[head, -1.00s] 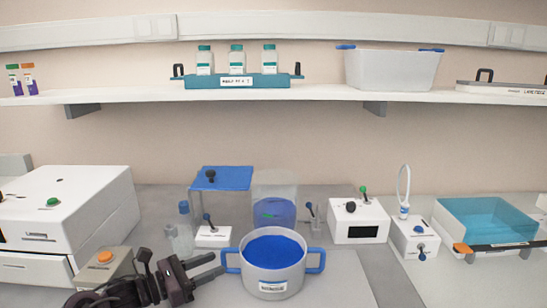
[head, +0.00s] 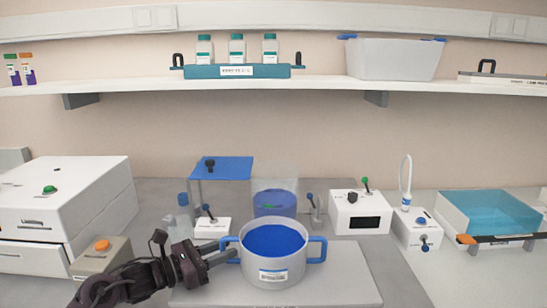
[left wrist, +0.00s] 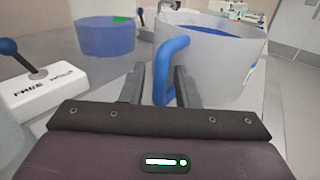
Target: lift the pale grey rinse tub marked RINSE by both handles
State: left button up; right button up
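The pale grey round tub (head: 273,269) stands upright on a light mat at the front of the bench. It holds blue liquid and has a label too small to read. Its blue left handle (left wrist: 172,62) and blue right handle (head: 318,249) stick out at the sides. My left gripper (head: 228,250) is at the left handle. In the left wrist view its two open fingers (left wrist: 163,85) stand on either side of that handle, with a gap visible on the left. My right gripper is not in view, and nothing is at the right handle.
A clear vessel of blue liquid (head: 275,204) and a small white lever box (head: 212,228) stand behind the tub. A white instrument box (head: 359,213) is at the back right. A beige box with an orange button (head: 101,258) is near my left arm. The mat (head: 340,280) right of the tub is clear.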

pick_arm(q)
grip_shut()
jog(key=shift+c, duration=1.1)
grip_release()
jog(key=shift+r, duration=0.35)
jog(key=o, duration=0.5)
jog(key=shift+f, duration=0.25)
